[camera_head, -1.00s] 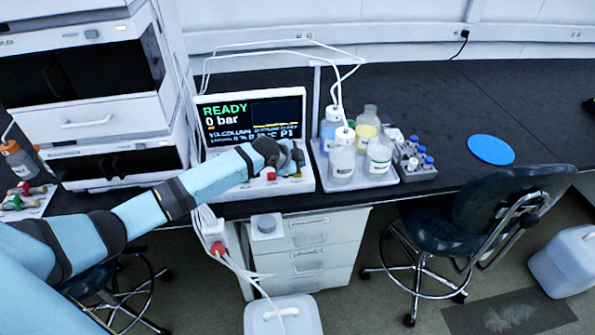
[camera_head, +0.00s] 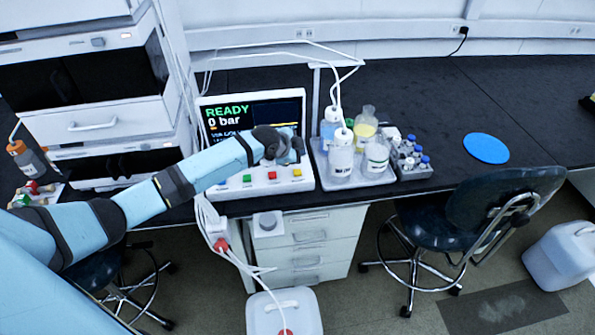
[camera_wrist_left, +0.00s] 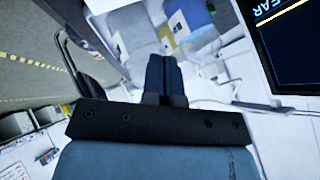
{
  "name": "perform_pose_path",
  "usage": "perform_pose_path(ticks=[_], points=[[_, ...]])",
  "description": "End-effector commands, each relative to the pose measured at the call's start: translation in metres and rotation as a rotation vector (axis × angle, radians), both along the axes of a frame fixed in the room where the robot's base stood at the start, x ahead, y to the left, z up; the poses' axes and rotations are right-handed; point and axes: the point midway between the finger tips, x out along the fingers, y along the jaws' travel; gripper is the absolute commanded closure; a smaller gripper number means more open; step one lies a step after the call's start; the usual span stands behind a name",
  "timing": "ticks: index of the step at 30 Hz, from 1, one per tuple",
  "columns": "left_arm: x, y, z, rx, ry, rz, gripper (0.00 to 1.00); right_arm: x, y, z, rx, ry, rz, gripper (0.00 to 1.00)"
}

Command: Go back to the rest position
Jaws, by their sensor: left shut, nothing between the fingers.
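My left arm comes in from the left in the head view. Its gripper (camera_head: 290,150) is in front of the control unit (camera_head: 222,189), over the lower right part of its screen and above its row of coloured buttons. In the left wrist view the two dark fingers (camera_wrist_left: 164,75) are together with nothing between them. The screen (camera_head: 228,112) reads READY and 0 bar; the arm hides part of its lower text. The gripper appears apart from the buttons. My right gripper is not in view.
A tray of bottles (camera_head: 376,180) stands just right of the gripper, with a vial rack (camera_head: 416,172) beside it. Stacked instruments (camera_head: 90,85) rise at the left. A blue disc (camera_head: 486,148) lies on the dark bench at right. A chair (camera_head: 500,205) stands in front.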

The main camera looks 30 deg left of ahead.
Motion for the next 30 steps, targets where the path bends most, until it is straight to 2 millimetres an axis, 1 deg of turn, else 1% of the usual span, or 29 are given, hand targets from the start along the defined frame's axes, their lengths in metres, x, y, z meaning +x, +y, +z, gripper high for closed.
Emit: perform_pose_path(ticks=[9,11,14,17,18,20,21,22,24,26,27,29,30], points=[[-0.001,-0.001,-0.001,-0.002,0.001,0.000,1.00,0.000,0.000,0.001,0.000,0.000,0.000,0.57],[-0.006,-0.006,-0.004,-0.012,0.004,0.001,1.00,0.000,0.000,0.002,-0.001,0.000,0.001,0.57],[-0.024,-0.024,-0.015,-0.050,0.006,0.006,1.00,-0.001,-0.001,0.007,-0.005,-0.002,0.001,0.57],[-0.056,-0.050,-0.030,-0.116,0.012,0.023,1.00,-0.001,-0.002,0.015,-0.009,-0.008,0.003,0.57],[-0.071,-0.062,-0.036,-0.147,0.015,0.034,1.00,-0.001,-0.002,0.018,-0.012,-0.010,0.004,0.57],[-0.094,-0.077,-0.044,-0.194,0.016,0.053,1.00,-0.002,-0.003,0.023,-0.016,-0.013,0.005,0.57],[-0.109,-0.087,-0.047,-0.227,0.017,0.067,1.00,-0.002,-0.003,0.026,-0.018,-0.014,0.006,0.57],[-0.120,-0.093,-0.050,-0.249,0.018,0.080,1.00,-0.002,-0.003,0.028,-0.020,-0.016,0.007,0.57],[-0.148,-0.107,-0.054,-0.304,0.021,0.112,1.00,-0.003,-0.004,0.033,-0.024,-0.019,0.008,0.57],[-0.171,-0.118,-0.056,-0.349,0.022,0.142,1.00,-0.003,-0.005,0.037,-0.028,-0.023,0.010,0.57],[-0.186,-0.124,-0.056,-0.379,0.023,0.165,1.00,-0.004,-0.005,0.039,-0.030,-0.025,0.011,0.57],[-0.210,-0.131,-0.056,-0.422,0.025,0.199,1.00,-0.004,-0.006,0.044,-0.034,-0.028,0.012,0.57],[-0.225,-0.135,-0.054,-0.449,0.025,0.225,1.00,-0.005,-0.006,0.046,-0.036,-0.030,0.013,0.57]])
